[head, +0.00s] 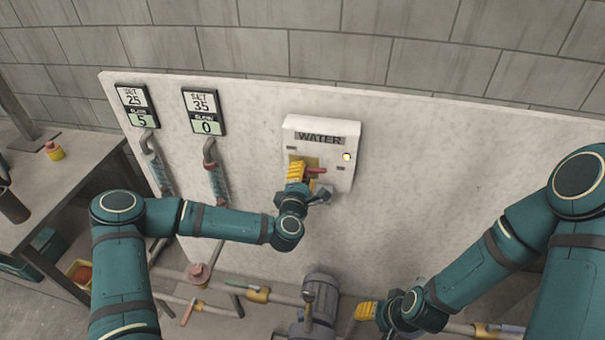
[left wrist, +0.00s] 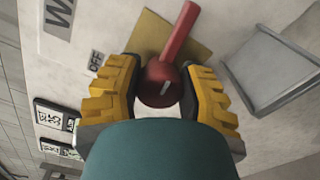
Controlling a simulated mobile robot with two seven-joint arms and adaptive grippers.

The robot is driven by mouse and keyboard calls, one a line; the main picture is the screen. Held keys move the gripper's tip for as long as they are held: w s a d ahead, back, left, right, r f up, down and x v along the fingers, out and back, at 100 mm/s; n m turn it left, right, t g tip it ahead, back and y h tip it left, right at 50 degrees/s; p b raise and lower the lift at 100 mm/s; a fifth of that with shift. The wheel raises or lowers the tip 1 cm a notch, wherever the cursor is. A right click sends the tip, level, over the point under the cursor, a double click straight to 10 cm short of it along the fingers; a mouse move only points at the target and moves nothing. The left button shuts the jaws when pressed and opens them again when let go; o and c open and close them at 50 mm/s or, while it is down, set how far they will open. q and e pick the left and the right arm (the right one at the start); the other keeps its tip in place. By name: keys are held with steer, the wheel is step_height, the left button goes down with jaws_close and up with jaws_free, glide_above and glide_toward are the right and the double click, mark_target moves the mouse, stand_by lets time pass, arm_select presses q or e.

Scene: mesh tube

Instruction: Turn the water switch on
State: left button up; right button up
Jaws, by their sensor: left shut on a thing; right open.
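The white WATER switch box (head: 345,130) is fixed on the pale panel. Its red switch handle (head: 316,170) sits on a yellow plate (head: 311,162) on the front and points right in the head view. A lamp (head: 346,156) at the box's upper right glows pale yellow. My left gripper (head: 297,171), with yellow fingers, is at the switch. In the left wrist view its fingers (left wrist: 163,95) stand on both sides of the handle's round red hub (left wrist: 160,88). An OFF label (left wrist: 96,61) is beside the left finger. My right gripper (head: 366,311) is low, away from the box.
Two gauges (head: 204,112) hang on the panel at left, above pipes. A motor-like pump (head: 320,295) and pipes with coloured handles are below. A table (head: 70,175) stands at far left. The panel right of the box is bare.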

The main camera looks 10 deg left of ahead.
arm_select(q)
steer(key=shift+r+m, duration=0.2)
steer(key=shift+m, duration=0.7)
steer(key=o, duration=1.2)
steer(key=shift+w+f, duration=0.1)
steer(key=shift+f, duration=0.05)
steer(key=s, duration=1.2)
